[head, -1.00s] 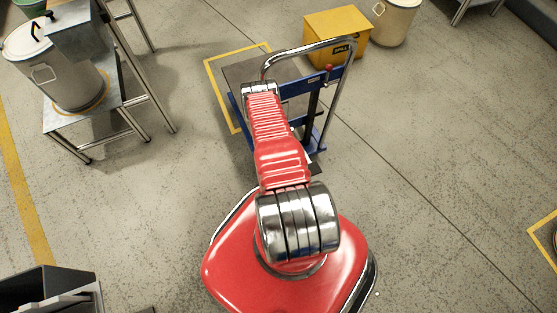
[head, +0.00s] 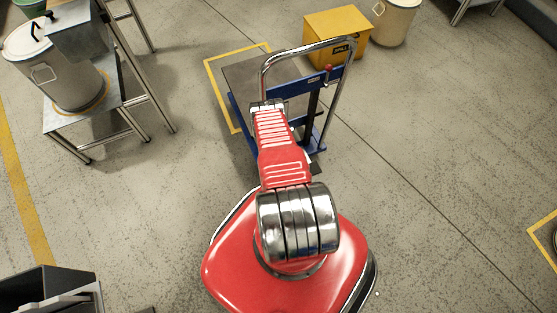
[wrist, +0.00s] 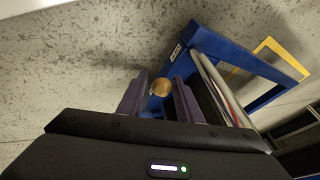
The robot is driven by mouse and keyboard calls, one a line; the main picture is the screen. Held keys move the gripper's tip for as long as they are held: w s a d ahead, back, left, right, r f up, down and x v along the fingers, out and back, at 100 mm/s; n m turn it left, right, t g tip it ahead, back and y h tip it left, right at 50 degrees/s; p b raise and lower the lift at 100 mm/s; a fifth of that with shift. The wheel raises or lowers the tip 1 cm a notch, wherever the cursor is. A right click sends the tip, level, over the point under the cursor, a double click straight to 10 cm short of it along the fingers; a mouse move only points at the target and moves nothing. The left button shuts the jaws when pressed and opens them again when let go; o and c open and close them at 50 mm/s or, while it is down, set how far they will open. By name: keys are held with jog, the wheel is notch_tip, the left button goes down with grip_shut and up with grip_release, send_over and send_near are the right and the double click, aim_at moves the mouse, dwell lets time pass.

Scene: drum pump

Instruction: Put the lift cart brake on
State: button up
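The blue lift cart (head: 318,78) stands ahead of my base, with a chrome push handle (head: 345,95) and a red knob (head: 328,68). Its blue frame (wrist: 235,60) also shows in the wrist view. A small round brass-coloured knob (wrist: 161,87) appears between my fingertips, against the cart's blue frame; I cannot tell for sure that it is the brake. My gripper (wrist: 160,78) is open, its two dark fingers on either side of the knob, with no clear contact. In the head view my arm hides the gripper and part of the cart's near end.
A yellow box (head: 336,38) and a pale drum (head: 395,20) stand behind the cart. A metal stand (head: 85,120) with a large lidded vessel (head: 70,85) is at the left. Yellow floor tape (head: 215,85) borders the cart. The floor right of the cart is clear.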

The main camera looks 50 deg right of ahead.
jog(key=shift+c, duration=0.6)
grip_shut()
jog(key=shift+s+d, duration=0.1)
jog(key=shift+d, duration=0.05)
jog(key=shift+a, duration=0.2)
